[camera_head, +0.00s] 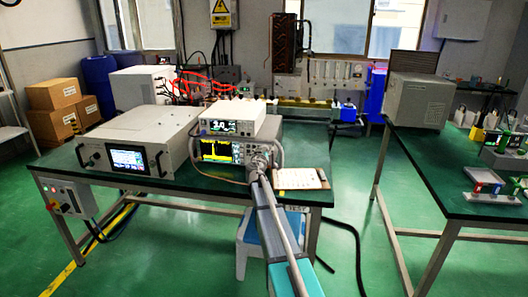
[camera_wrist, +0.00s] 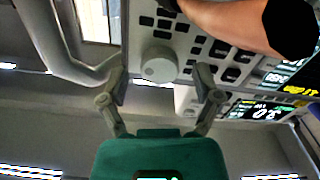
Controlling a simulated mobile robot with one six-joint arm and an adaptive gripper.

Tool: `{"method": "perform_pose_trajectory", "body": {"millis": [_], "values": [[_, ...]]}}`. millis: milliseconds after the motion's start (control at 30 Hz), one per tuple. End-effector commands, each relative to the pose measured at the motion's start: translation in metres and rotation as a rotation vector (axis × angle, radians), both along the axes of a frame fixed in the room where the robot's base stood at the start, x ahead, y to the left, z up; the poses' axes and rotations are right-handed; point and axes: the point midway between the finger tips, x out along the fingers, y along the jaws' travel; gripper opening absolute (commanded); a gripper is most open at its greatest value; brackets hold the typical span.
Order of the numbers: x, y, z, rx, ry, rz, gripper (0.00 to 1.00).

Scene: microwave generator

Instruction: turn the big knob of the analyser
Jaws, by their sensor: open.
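The analyser (camera_head: 220,151) stands on the green-topped table, its screen showing a yellow trace. Its right front is hidden behind my gripper (camera_head: 261,162) in the head view. In the wrist view, which looks upside down, the big round pale knob (camera_wrist: 159,64) sits on the analyser's front panel (camera_wrist: 190,45) among dark buttons. My gripper (camera_wrist: 161,80) is open, with one finger to each side of the knob in the picture. A gap shows between the knob and each finger. I cannot tell how far the fingertips are from the panel.
A smaller instrument (camera_head: 232,117) sits on the analyser. A brown cable with a black end (camera_wrist: 255,22) crosses the panel close to the knob. A large white generator (camera_head: 130,145) stands left, and a paper board (camera_head: 300,179) lies right on the table (camera_head: 185,189).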

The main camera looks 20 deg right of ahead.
Motion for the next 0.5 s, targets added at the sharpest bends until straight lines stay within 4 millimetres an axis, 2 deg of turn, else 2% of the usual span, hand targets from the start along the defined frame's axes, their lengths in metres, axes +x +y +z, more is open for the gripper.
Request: {"method": "perform_pose_trajectory", "body": {"millis": [233,267,500], "values": [[0.0000,0.0000,0.0000,0.000,0.000,0.000,0.82],[0.0000,0.0000,0.0000,0.000,0.000,0.000,0.78],[0.0000,0.0001,0.0000,0.000,0.000,0.000,0.33]]}}
